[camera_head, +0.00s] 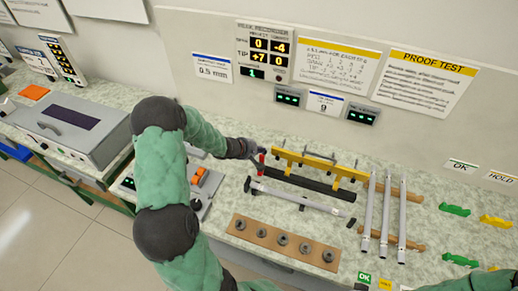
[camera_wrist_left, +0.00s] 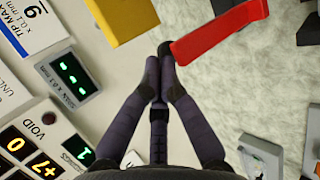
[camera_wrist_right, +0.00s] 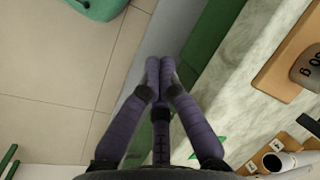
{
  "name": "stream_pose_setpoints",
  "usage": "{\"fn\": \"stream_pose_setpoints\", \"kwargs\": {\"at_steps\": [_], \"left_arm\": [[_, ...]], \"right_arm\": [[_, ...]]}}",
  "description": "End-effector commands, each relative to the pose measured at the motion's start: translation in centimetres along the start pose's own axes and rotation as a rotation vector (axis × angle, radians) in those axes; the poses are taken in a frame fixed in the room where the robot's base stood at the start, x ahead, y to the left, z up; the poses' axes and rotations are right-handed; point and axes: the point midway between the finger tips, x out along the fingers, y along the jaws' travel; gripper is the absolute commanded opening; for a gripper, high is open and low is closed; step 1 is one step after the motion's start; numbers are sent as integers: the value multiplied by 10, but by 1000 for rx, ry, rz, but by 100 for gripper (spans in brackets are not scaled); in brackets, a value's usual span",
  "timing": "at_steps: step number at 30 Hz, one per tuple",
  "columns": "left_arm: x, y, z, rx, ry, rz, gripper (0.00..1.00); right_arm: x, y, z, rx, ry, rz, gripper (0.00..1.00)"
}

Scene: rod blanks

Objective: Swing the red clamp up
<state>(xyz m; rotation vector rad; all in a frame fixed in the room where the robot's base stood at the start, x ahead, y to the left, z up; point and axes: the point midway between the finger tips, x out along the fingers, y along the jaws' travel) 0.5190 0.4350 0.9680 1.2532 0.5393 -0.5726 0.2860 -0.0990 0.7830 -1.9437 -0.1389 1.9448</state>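The red clamp (camera_head: 261,161) stands at the left end of a yellow fixture (camera_head: 318,165). In the left wrist view its red lever (camera_wrist_left: 222,28) runs from the upper right to a black end at the top middle. My left gripper (camera_head: 255,153) is beside the clamp; its fingers (camera_wrist_left: 159,66) are together and empty, with the tips right by the lever's black end. I cannot tell whether they touch. My right gripper (camera_wrist_right: 159,68) has its fingers together and empty, over the counter's front edge; it does not show in the head view.
A black bar (camera_head: 300,181) and a grey rod (camera_head: 298,196) lie in front of the fixture. Three grey rods (camera_head: 386,215) rest on supports at right. A brown board (camera_head: 262,256) carries several grey rings. A grey box instrument (camera_head: 72,128) stands at left.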

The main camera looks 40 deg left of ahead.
Motion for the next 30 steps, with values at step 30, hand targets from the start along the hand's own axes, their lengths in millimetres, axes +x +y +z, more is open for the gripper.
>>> {"fn": "stream_pose_setpoints", "kwargs": {"at_steps": [30], "left_arm": [[0, -13, 6, -4, -6, -14, 0]], "right_arm": [[-22, -8, 1, 0, 0, 0, 0]]}}
